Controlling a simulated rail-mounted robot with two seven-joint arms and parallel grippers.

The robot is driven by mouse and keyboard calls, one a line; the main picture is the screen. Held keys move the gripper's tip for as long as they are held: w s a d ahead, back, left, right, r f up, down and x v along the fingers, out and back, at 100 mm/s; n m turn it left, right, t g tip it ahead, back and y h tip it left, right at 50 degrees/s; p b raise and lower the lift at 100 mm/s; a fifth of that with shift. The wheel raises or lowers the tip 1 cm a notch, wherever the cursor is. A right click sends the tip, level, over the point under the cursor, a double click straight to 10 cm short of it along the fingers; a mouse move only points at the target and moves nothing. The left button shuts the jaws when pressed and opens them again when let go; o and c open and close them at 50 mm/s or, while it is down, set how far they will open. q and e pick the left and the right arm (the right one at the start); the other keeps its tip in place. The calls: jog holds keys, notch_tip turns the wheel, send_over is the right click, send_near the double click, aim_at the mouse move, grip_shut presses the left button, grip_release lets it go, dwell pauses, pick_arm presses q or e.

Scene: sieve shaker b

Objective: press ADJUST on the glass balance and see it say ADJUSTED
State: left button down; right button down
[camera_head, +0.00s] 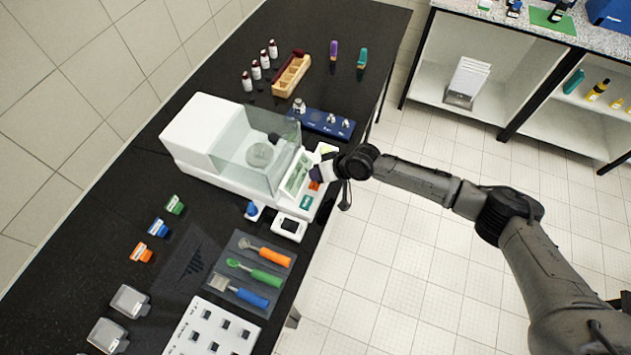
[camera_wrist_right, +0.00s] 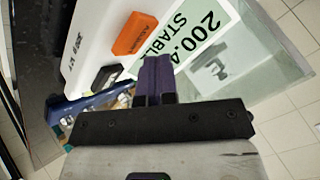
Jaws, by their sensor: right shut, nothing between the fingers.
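The glass balance (camera_head: 188,130) is a white housing with a clear glass chamber around a round pan (camera_head: 260,155). Its pale green display (camera_head: 298,173) also shows in the right wrist view (camera_wrist_right: 200,28), with "200.4" and "STABLE" readable and the rest cut off. An orange key (camera_wrist_right: 135,33) sits beside the display; it also shows in the head view (camera_head: 314,185). A green key (camera_head: 305,202) is near the front corner. I cannot read which key is ADJUST. My right gripper (camera_wrist_right: 156,75) is shut and empty, its purple fingertips over the key panel; contact is unclear.
A blue weight tray (camera_head: 318,124) stands just behind the balance. A small white device (camera_head: 289,227) and a grey tool tray (camera_head: 240,290) are in front. Bottles (camera_head: 265,60) and a wooden rack (camera_head: 291,76) stand farther back. The floor right of the bench is open.

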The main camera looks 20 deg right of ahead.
pick_arm(q)
jog(key=shift+f, duration=0.1)
pick_arm(e)
jog(key=shift+f, duration=0.1)
pick_arm(q)
jog(key=shift+f, duration=0.15)
pick_arm(e)
jog(key=shift+f, duration=0.3)
pick_arm(q)
jog(key=shift+d, duration=0.15)
